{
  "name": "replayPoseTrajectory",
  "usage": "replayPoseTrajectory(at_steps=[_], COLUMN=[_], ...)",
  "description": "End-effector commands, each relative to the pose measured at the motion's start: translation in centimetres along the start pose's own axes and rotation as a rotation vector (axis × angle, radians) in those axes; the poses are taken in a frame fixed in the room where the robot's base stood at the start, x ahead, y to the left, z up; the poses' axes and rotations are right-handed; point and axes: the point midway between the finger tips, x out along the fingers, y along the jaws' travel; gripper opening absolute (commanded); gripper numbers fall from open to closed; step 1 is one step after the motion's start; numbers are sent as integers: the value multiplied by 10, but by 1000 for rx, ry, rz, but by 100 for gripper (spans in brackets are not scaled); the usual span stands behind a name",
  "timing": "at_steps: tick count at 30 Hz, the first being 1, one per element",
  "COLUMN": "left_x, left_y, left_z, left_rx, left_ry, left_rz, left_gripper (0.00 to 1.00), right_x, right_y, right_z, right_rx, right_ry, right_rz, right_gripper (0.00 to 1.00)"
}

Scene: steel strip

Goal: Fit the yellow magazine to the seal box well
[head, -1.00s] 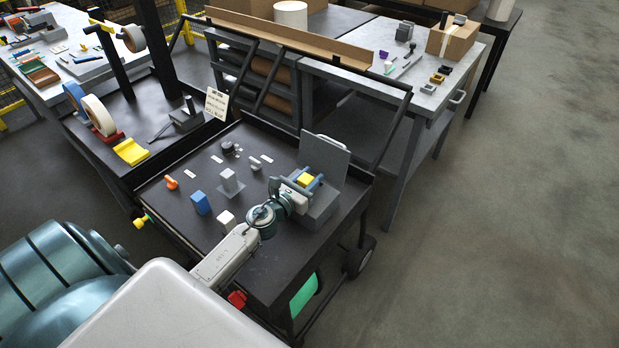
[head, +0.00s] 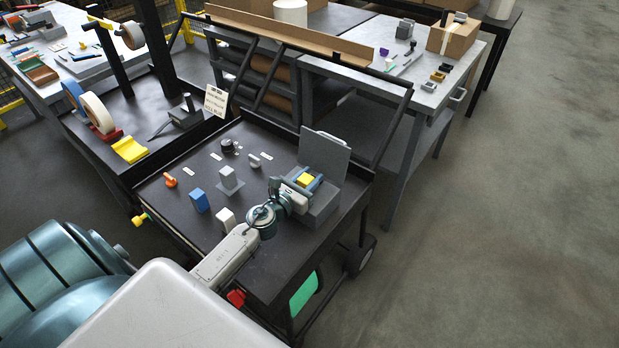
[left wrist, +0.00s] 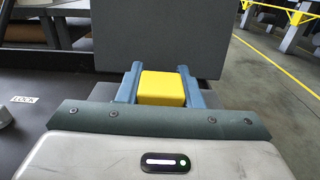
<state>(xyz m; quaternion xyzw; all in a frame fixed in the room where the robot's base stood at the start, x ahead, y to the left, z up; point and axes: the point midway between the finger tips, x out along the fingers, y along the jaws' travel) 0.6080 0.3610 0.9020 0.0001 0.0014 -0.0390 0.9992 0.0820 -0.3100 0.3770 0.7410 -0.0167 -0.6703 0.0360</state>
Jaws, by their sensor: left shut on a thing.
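The yellow magazine (head: 305,180) is between the fingers of my left gripper (head: 307,182), over the grey seal box (head: 322,206) at the cart's right side. In the left wrist view the yellow magazine (left wrist: 162,88) sits between the two blue-grey fingers (left wrist: 160,84). The seal box's raised grey lid (head: 324,158) stands behind it. The well is hidden under the magazine and gripper, so I cannot tell how deep the magazine sits. My right gripper is not in view.
On the black cart top stand a blue block (head: 199,200), a white cube (head: 226,218), a grey post on a base (head: 229,180), an orange knob (head: 170,180) and a black knob (head: 228,147). Tape rolls (head: 98,113) are at the left.

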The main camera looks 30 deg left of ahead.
Motion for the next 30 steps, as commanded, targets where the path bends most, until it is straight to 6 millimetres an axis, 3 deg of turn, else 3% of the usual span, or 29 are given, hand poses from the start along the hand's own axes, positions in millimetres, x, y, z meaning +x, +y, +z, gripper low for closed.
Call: replayPoseTrajectory(at_steps=[9, 10, 14, 23, 30], left_x=[0, 0, 0, -2, -30], left_y=[0, 0, 0, 0, 0], left_z=[-9, -9, -8, -10, -13], left_rx=[0, 0, 0, 0, 4], left_ry=[-1, -1, 0, 2, 4], left_rz=[0, 0, 0, 0, -1], left_gripper=[6, 34, 58, 58, 58], right_x=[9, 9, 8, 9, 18], right_y=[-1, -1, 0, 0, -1], right_z=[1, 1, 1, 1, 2], right_rx=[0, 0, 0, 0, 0], right_ry=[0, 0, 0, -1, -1], right_rz=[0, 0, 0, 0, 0], right_gripper=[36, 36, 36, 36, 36])
